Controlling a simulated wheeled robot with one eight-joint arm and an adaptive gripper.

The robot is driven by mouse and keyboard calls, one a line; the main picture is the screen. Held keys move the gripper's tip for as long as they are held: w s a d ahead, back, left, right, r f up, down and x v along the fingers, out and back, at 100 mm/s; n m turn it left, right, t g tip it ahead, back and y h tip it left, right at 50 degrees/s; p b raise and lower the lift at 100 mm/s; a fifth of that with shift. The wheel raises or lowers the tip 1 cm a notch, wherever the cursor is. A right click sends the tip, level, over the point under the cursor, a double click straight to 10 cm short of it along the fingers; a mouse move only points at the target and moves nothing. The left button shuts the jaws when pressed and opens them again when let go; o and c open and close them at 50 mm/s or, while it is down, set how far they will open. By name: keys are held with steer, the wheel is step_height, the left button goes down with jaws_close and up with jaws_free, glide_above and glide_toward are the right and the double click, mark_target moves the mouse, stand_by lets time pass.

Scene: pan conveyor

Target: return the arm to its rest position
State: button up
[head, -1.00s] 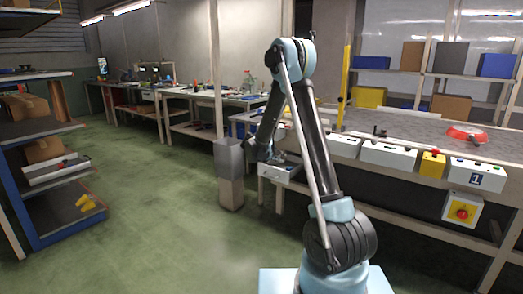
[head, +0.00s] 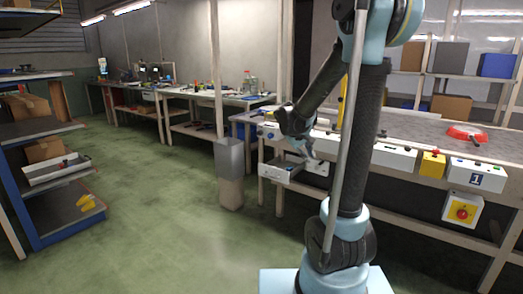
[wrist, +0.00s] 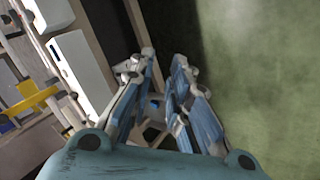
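My gripper (head: 309,156) hangs from my bent arm in front of the workbench in the head view, pointing downward near a small white drawer-like box (head: 282,171). In the wrist view my gripper (wrist: 165,58) shows two fingers with blue inner pads, their tips apart. Nothing is held between them. My upper arm stands nearly upright and hides part of the conveyor.
A red pan (head: 467,134) lies on the grey conveyor (head: 420,125) at right. White control boxes (head: 395,157) and a yellow emergency-stop box (head: 462,211) line its front. Green floor (head: 150,215) is clear at left.

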steer(key=s+f+m+g+y, duration=0.1)
steer(key=s+f+m+y, duration=0.1)
steer(key=s, duration=1.4)
steer(key=s+f+m+g+y, duration=0.1)
steer(key=s+f, duration=0.4)
steer(key=s, duration=1.2)
steer(key=shift+s+a+f+m+g+y, duration=0.25)
steer(key=shift+a+m+y, duration=0.25)
steer(key=shift+y, duration=0.7)
steer(key=shift+w, duration=0.2)
steer(key=shift+w+f, duration=0.15)
steer(key=shift+w, duration=0.2)
steer(key=shift+s+d, duration=0.1)
